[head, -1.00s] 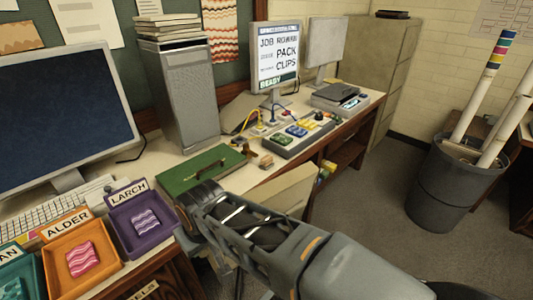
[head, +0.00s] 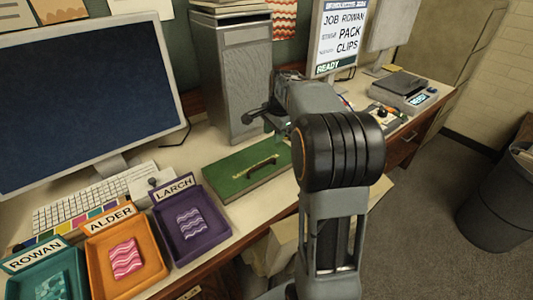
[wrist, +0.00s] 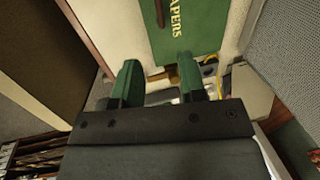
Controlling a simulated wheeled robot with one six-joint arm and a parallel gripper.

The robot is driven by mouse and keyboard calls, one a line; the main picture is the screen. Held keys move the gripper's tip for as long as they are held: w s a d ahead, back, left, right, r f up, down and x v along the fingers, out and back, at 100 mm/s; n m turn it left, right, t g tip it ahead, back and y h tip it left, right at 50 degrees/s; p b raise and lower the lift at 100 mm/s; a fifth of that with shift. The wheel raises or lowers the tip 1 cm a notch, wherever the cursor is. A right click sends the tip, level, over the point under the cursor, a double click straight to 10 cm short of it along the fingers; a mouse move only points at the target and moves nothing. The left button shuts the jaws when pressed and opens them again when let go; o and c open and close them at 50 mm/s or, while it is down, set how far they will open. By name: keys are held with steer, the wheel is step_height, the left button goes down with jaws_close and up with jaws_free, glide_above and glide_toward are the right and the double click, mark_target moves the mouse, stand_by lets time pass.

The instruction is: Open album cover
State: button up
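The green album (head: 235,180) lies flat and shut on the desk, with a dark handle (head: 262,167) on its cover. In the wrist view the green cover (wrist: 200,25) fills the top middle, with gold lettering ending in "APERS" and part of the handle (wrist: 160,14). My gripper (wrist: 159,78) is open and empty, its two green fingers apart, short of the cover in that view. In the head view my gripper (head: 260,119) is small and partly hidden by my arm, above and behind the album, near the grey cabinet.
Rowan (head: 22,281), Alder (head: 96,275) and Larch (head: 170,242) trays, each holding a patterned piece, line the front left. A keyboard (head: 90,200) and monitor (head: 183,100) are behind. The grey cabinet (head: 240,80) stands behind the album. A screen (head: 343,35) reads "JOB ROWAN", "PACK CLIPS", "READY".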

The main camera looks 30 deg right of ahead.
mark_target(269, 160)
steer(key=f, duration=0.4)
steer(key=w+f, duration=0.1)
steer(key=f, duration=0.3)
steer(key=w+f, duration=0.1)
steer(key=f, duration=0.3)
steer(key=shift+w+a+f+p, duration=0.1)
steer(key=shift+w+f+p, duration=0.2)
steer(key=shift+f, duration=0.1)
jaws_close()
